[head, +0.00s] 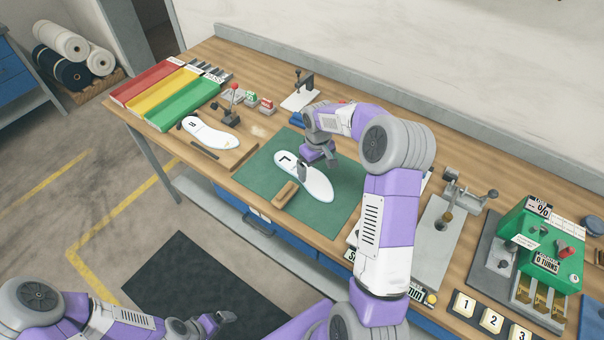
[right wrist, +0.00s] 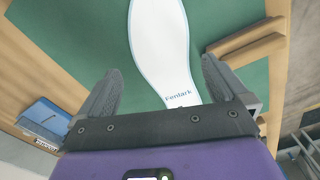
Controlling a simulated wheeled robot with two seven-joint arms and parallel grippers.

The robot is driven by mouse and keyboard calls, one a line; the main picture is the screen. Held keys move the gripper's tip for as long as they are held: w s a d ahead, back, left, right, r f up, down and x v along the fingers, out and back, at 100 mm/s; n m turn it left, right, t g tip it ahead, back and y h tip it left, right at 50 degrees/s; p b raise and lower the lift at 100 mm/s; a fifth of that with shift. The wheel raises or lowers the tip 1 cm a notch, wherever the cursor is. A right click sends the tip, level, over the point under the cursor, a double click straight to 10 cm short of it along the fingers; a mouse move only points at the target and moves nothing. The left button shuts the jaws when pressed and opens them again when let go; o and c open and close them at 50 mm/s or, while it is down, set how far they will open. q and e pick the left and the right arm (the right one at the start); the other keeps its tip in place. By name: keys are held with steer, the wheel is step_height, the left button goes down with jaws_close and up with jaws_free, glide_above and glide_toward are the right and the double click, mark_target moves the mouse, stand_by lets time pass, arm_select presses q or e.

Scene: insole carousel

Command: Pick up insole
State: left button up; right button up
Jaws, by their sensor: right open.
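A white insole marked L (head: 287,161) lies on the green mat (head: 262,165) at the middle of the bench. My right gripper (head: 317,166) is open over the insole, hiding part of its middle. In the right wrist view, the insole (right wrist: 158,42), with the word "Fenlark" on it, lies between the two spread fingers of the gripper (right wrist: 163,82); I cannot tell how high they are above it. A second white insole (head: 212,135) lies on a wooden board at the left. My left gripper (head: 222,318) is low at the front, over the floor mat, away from the bench.
A wooden block (head: 285,195) lies on the mat beside the insole. Red, yellow and green trays (head: 183,102) stand at the far left. A small press (head: 300,92) stands behind the mat. A grey clamp device (head: 440,215) and a green machine (head: 540,245) stand at the right.

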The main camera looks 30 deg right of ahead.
mark_target(314, 180)
steer(key=shift+w+f+b, duration=0.2)
steer(key=shift+f+b, duration=0.1)
steer(key=shift+f, duration=1.95)
steer(key=shift+a+f, duration=0.1)
steer(key=shift+f, duration=0.05)
steer(key=c, duration=0.8)
